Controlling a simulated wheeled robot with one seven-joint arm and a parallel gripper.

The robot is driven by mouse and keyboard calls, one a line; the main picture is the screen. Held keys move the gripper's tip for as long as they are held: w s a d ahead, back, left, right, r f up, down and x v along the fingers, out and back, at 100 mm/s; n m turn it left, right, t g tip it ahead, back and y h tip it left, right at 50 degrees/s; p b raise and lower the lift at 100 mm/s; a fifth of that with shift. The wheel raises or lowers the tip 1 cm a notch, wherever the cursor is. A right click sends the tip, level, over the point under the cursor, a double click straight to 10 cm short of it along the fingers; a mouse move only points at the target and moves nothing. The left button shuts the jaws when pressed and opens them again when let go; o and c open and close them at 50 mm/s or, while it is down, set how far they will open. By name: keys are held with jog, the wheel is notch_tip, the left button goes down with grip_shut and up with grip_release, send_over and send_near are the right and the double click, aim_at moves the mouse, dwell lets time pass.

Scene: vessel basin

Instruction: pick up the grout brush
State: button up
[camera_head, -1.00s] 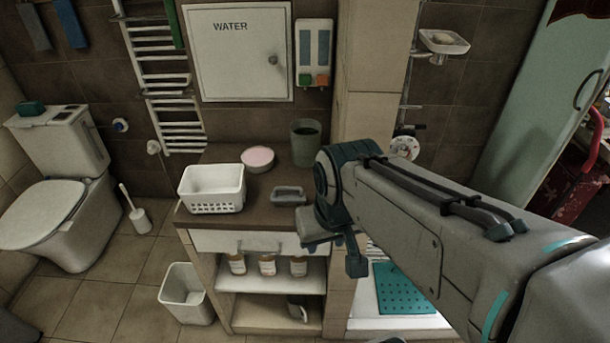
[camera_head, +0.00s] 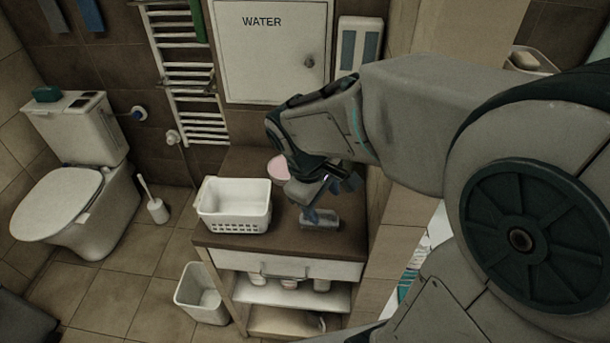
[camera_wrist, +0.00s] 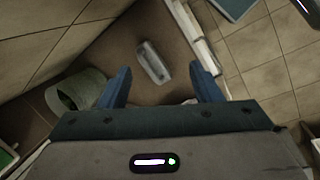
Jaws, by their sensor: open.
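The grout brush (camera_head: 320,219) is a grey oblong block lying on the dark counter top, right of the white basket. It also shows in the wrist view (camera_wrist: 153,62), between and beyond the two blue fingers. My gripper (camera_head: 322,205) is open and empty, pointing down above the brush. In the wrist view my gripper's fingers (camera_wrist: 162,84) stand wide apart, with the brush slightly left of centre between them. In the head view the gripper partly covers the back of the brush. I cannot tell the exact height between fingers and brush.
The white basket (camera_head: 234,204) stands left on the counter (camera_head: 285,243). A pink-topped bowl (camera_head: 278,167) is partly hidden behind my gripper. A white bin (camera_head: 203,292) stands on the floor.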

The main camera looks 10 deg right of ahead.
jog(key=w+a+f+n+h, duration=0.2)
jog(key=w+a+f+n, duration=0.1)
jog(key=w+n, duration=0.2)
jog(key=n, duration=0.1)
send_over(324, 220)
jog(key=a, duration=0.3)
jog(key=f, duration=0.5)
jog(key=s+f+p, duration=0.1)
jog(key=f, duration=0.1)
jog(key=shift+d+f, duration=0.2)
jog(key=shift+f, duration=0.15)
jog(key=shift+w+x, duration=0.15)
jog(key=shift+x, duration=1.15)
jog(key=shift+w+x, duration=0.15)
jog(key=shift+x, duration=1.15)
jog(key=c, duration=1.1)
